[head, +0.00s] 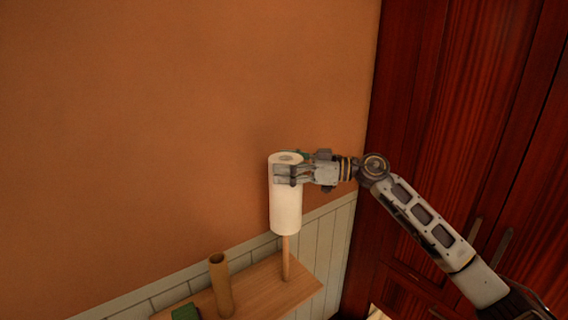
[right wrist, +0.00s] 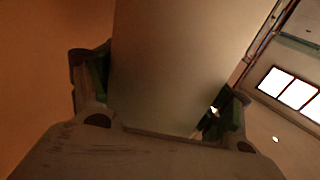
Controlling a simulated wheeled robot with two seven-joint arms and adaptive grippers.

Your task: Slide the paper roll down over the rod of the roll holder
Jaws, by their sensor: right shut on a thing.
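The white paper roll (head: 286,208) is upright in the head view, above the wooden shelf. My right gripper (head: 286,174) is shut on the roll near its top. In the right wrist view the roll (right wrist: 175,60) fills the space between the two fingers. The wooden rod (head: 286,258) of the roll holder stands upright on the shelf, and its lower part shows directly below the roll. The rod's upper part is hidden, and I cannot tell how far it is inside the roll. My left gripper is not in view.
A brown cardboard tube (head: 221,285) stands on the wooden shelf (head: 262,290), left of the rod. A green object (head: 186,312) lies at the lower left. The orange wall (head: 180,120) is behind, and dark red wooden doors (head: 450,100) are at the right.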

